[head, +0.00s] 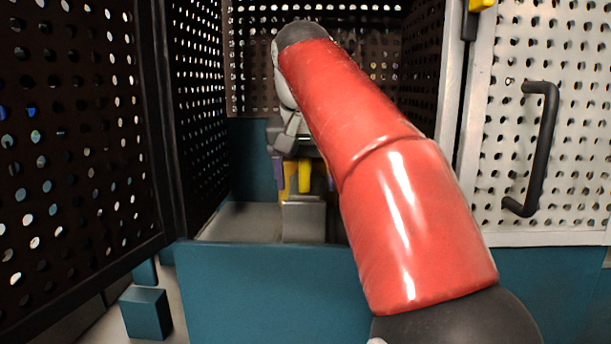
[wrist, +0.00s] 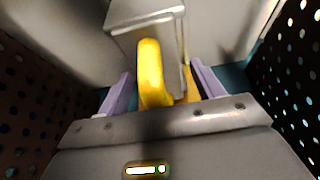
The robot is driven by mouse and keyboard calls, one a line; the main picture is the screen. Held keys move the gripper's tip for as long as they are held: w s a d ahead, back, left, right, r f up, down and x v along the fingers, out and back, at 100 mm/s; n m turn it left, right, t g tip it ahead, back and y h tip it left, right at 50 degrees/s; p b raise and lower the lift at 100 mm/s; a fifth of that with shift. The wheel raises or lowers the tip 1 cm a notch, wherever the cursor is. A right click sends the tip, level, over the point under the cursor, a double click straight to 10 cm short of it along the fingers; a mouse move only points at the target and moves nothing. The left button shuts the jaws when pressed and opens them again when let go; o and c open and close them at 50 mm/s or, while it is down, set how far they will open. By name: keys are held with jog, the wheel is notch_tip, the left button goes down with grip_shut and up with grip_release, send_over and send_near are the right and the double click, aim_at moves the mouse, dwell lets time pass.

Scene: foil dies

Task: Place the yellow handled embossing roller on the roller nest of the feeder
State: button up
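The yellow-handled roller shows as a bright yellow handle (head: 304,176) with a darker yellow part beside it; the handle also shows in the wrist view (wrist: 151,72). My gripper (head: 304,186) points down over it, its two purple fingers well apart, one on each side of the yellow parts. In the wrist view my gripper (wrist: 164,86) has the handle between its fingers. Whether the fingers press on the roller is not clear. A grey metal block (head: 303,219) sits just below or beside the handle, and also shows in the wrist view (wrist: 146,14). The roller's barrel and any nest cannot be made out.
Dark perforated panels stand on the left (head: 75,130) and at the back (head: 330,75). A pale perforated door (head: 550,60) with a black handle (head: 546,150) is at the right. A teal front wall (head: 275,290) bounds the bay. A small teal block (head: 146,313) lies at lower left.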

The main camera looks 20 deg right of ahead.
jog(key=p+v, duration=0.1)
jog(key=v, duration=0.6)
jog(key=shift+w, duration=0.1)
jog(key=shift+r, duration=0.35)
jog(key=shift+s, duration=0.3)
